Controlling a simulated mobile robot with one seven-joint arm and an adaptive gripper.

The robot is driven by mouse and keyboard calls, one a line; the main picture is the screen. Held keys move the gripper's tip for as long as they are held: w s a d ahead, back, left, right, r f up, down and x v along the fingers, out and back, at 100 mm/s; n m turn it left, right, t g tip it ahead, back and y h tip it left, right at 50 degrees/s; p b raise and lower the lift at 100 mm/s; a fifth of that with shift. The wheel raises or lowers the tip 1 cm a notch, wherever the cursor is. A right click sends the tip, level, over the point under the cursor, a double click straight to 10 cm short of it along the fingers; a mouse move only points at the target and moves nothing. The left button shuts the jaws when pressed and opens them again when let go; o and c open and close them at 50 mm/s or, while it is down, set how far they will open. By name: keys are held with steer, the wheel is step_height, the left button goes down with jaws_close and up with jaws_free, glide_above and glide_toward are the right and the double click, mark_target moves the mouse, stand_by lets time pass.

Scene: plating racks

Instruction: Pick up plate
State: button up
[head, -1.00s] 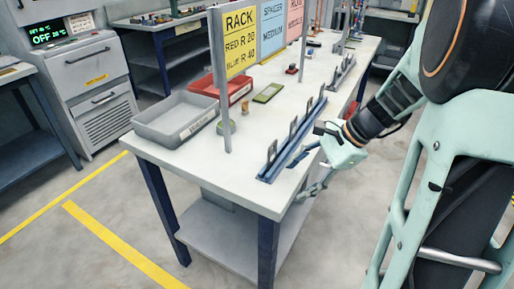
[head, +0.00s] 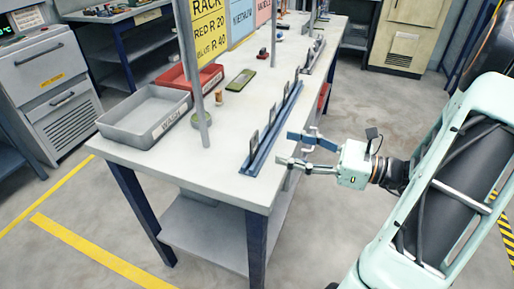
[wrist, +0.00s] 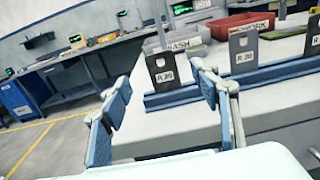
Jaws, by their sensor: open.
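Several grey plates stand upright in a blue rack (head: 262,150) along the right edge of the white table. The nearest plate (head: 254,140) is at the rack's near end. In the wrist view, a grey plate (wrist: 162,75) with a hole and a label, apparently R 20, stands ahead between my fingertips. Another labelled plate (wrist: 243,50) is to its right. My gripper (head: 286,148) is open and empty, just off the table's right side by the near part of the rack. It also shows in the wrist view (wrist: 163,82), its fingers apart and not visibly touching any plate.
A grey tray (head: 140,141) marked WASH and a red tray (head: 211,76) sit on the table's left side. A post (head: 190,60) carries the yellow RACK sign. A small green item (head: 243,77) lies behind the rack.

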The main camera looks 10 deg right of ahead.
mark_target(254, 134)
steer(key=b+x, duration=0.1)
steer(key=x, duration=0.8)
steer(key=shift+w+a+r, duration=0.1)
steer(key=shift+w+a, duration=0.1)
steer(key=shift+a, duration=0.05)
steer(key=c, duration=1.4)
steer(key=shift+r, duration=0.1)
